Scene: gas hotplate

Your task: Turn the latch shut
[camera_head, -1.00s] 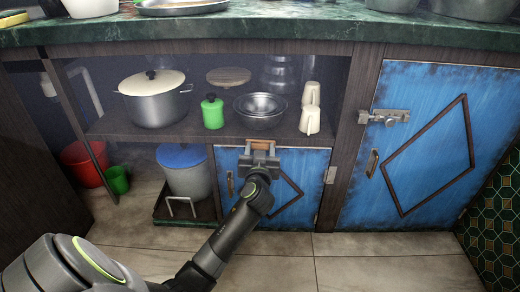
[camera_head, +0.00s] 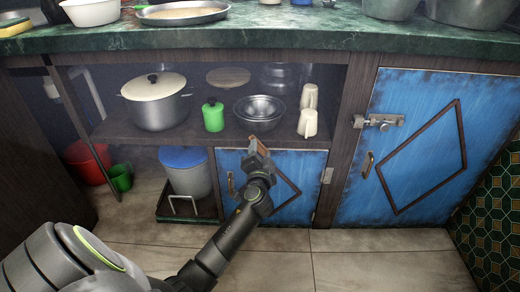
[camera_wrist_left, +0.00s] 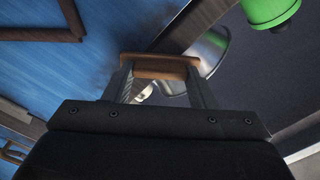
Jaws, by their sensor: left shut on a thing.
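The latch (camera_head: 256,144) is a small brown wooden bar at the top of the small blue cabinet door (camera_head: 287,200), by the shelf's front edge. It stands tilted in the head view. My left gripper (camera_head: 257,153) is at the latch, with its fingers on either side of it. In the left wrist view the wooden bar (camera_wrist_left: 160,67) lies across between the two fingertips (camera_wrist_left: 160,75), and the gripper is shut on it. The gripper hides part of the latch and the door's top edge. My right gripper is in no view.
A shelf above the small door holds a lidded pot (camera_head: 156,101), a green jar (camera_head: 213,115), steel bowls (camera_head: 260,112) and cream cups (camera_head: 308,123). A larger blue door (camera_head: 412,150) with a metal bolt (camera_head: 380,121) is on the right. The floor in front is clear.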

